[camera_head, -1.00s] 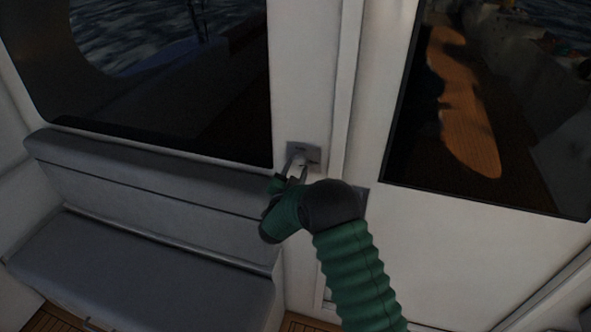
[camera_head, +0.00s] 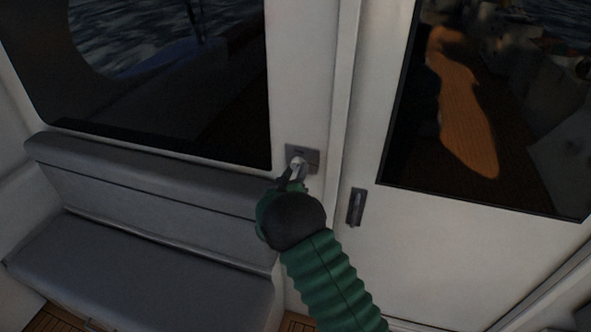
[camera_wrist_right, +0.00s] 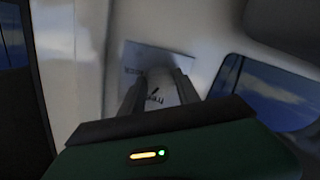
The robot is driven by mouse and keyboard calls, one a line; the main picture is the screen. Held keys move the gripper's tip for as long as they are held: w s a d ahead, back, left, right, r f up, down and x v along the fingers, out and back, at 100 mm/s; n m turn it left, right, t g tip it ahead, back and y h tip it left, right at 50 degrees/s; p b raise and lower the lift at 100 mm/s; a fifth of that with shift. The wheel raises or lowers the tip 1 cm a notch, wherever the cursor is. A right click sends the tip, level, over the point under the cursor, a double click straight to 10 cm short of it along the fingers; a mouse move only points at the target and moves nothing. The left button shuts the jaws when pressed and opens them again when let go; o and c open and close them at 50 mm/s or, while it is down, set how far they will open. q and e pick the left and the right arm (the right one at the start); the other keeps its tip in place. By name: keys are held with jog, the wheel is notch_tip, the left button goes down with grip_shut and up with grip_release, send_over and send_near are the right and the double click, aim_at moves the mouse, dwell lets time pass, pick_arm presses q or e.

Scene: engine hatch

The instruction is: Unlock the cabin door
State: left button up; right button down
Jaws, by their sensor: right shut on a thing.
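A small grey lock plate (camera_head: 311,159) is mounted on the white post left of the cabin door (camera_head: 450,240). My right gripper (camera_head: 296,174), on its green sleeved arm, reaches the plate from below. It is shut on a pale lock knob (camera_head: 297,162) at the plate. The right wrist view shows the plate (camera_wrist_right: 140,55) with dark lettering, and the pale knob (camera_wrist_right: 160,85) between my two dark fingers. The fingers hide part of the knob. How far the knob is turned is unclear. My left gripper is not in view.
A dark door handle (camera_head: 355,207) sits on the door, right of my arm. A grey cushioned bench (camera_head: 140,275) stands at the left under a dark window (camera_head: 170,80). The door has a large dark window (camera_head: 500,110).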

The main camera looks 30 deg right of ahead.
jog(key=n+p, duration=0.1)
jog(key=n, duration=0.1)
jog(key=r+n+p, duration=0.1)
jog(key=n, duration=0.2)
jog(key=shift+w+r, duration=0.2)
jog(key=shift+n, duration=0.4)
jog(key=c, duration=1.3)
grip_release()
jog(key=o, duration=0.4)
jog(key=shift+w+f, duration=0.2)
jog(key=shift+f, duration=0.3)
jog(key=shift+s+a, duration=0.15)
jog(key=shift+s, duration=0.1)
jog(key=b+v, duration=0.2)
jog(key=v, duration=0.6)
jog(key=b+v, duration=0.2)
jog(key=v, duration=0.6)
jog(key=shift+w+a, duration=0.15)
jog(key=shift+a, duration=0.2)
